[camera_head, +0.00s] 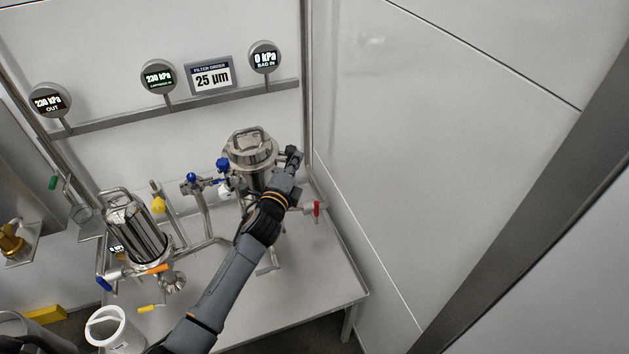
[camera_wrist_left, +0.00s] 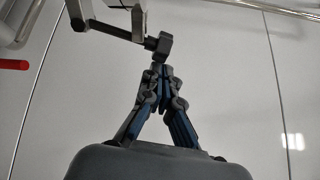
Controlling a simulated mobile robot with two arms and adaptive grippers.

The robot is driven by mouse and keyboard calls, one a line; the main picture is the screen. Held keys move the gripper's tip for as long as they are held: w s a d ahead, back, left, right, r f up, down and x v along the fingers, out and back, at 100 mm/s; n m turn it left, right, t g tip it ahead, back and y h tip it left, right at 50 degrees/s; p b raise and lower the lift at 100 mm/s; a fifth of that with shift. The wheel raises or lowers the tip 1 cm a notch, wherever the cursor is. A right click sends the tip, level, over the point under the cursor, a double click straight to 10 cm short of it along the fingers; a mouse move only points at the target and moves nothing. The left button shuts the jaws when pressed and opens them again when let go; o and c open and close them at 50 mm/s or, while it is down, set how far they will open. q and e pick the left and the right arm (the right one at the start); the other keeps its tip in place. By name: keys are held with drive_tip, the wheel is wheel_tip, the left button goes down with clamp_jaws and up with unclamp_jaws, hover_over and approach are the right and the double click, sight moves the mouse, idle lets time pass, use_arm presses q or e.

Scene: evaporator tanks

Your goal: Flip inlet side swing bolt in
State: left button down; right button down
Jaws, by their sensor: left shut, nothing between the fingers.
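My left gripper (camera_head: 290,166) is at the right side of the steel filter housing with the domed, handled lid (camera_head: 250,142). In the left wrist view its fingers (camera_wrist_left: 160,76) are pressed together, with nothing between them. A dark swing bolt with a blocky nut (camera_wrist_left: 163,45) is just beyond the fingertips. The bolt's arm runs left to a bracket on the housing (camera_wrist_left: 98,17). I cannot tell whether the fingertips touch the nut. My forearm hides the lower part of the housing in the head view. My right gripper is not in view.
A second steel vessel (camera_head: 136,230) stands at left on the table. Blue-handled valves (camera_head: 223,164) sit left of the housing, and a red-handled valve (camera_head: 317,210) at right. A white wall panel (camera_head: 400,150) is close on the right. A white bucket (camera_head: 115,332) is at lower left.

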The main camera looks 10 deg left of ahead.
use_arm(q)
drive_tip(key=a+n, duration=0.2)
drive_tip(key=shift+a+r+n, duration=0.2)
drive_tip(key=shift+r+n, duration=0.2)
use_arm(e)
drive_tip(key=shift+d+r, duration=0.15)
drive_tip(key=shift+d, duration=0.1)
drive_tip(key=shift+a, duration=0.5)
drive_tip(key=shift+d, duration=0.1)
